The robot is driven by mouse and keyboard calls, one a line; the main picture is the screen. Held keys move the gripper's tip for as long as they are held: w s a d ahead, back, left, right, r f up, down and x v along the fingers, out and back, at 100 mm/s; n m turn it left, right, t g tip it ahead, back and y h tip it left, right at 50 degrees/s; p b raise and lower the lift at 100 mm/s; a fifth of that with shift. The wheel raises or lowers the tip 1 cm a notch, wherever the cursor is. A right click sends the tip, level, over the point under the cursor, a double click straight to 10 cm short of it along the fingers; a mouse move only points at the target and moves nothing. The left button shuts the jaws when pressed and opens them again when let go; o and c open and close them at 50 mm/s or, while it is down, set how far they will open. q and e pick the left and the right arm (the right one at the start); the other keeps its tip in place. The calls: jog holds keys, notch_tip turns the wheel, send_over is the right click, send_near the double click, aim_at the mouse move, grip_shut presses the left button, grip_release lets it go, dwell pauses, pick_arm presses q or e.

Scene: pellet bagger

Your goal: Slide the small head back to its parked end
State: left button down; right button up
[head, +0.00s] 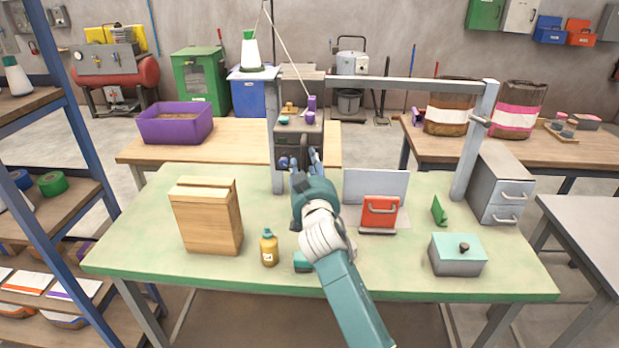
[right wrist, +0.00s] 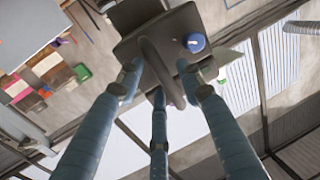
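The small head (head: 298,135) is a dark grey box at the left end of the grey overhead beam (head: 410,88), by the left post. My right gripper (head: 305,160) is in front of the head's lower face. In the right wrist view, its three fingers (right wrist: 158,78) are spread around a dark grey upright handle (right wrist: 162,65) on the head. Small gaps seem to show between the fingertips and the handle. A blue knob (right wrist: 195,42) is beside the handle. The fingers hide part of the head's lower front in the head view. My left gripper is out of view.
A grey drawer unit (head: 500,190) is by the right post. A wooden box (head: 207,218), yellow bottle (head: 269,248) and lidded grey box (head: 458,262) stand on the green bench (head: 140,225).

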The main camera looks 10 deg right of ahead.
jog(key=s, duration=1)
jog(key=shift+s+a, duration=0.25)
jog(key=shift+a, duration=0.15)
